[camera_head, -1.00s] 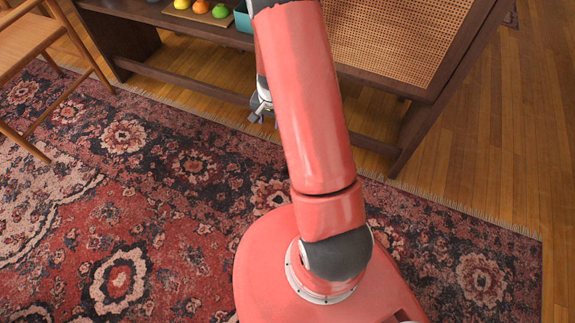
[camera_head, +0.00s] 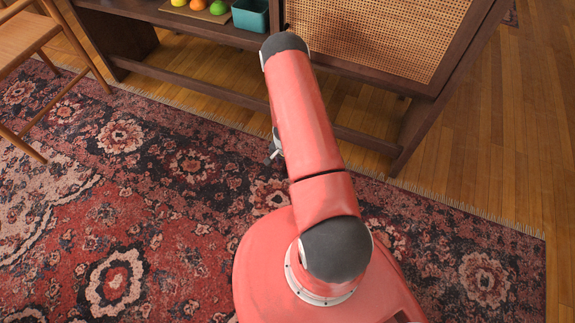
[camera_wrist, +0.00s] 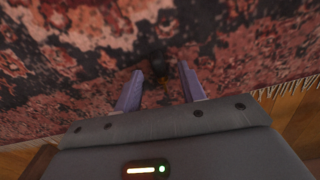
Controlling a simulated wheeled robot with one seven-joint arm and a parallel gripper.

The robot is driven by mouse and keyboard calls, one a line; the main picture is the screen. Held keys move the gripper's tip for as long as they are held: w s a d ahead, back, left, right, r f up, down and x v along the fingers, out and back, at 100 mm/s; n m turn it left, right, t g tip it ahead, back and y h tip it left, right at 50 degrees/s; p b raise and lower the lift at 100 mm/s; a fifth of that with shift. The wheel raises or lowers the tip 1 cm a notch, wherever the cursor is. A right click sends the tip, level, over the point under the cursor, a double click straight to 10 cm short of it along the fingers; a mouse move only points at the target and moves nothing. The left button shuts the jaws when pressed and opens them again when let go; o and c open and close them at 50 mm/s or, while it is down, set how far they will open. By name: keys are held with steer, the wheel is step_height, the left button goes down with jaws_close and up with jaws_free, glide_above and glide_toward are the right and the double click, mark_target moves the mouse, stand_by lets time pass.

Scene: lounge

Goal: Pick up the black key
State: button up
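My gripper (camera_wrist: 160,82) points down at the rug in the wrist view, its two fingers apart with rug visible between them. In the head view only a small part of my gripper (camera_head: 273,150) shows, left of my red arm, which hides the rest. I cannot make out the black key for sure in either view. A blurred dark patch lies on the rug just beyond the fingertips in the wrist view; I cannot tell whether it is the key or rug pattern.
A patterned red rug (camera_head: 150,220) covers the floor. A dark wooden cabinet (camera_head: 330,62) with a cane front stands behind my arm, bearing fruit on a board and a teal bin (camera_head: 250,15). A wooden chair (camera_head: 30,45) stands at the upper left.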

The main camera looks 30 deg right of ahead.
steer(key=shift+f, duration=0.4)
steer(key=shift+c, duration=0.3)
jaws_close()
steer(key=shift+r, duration=0.1)
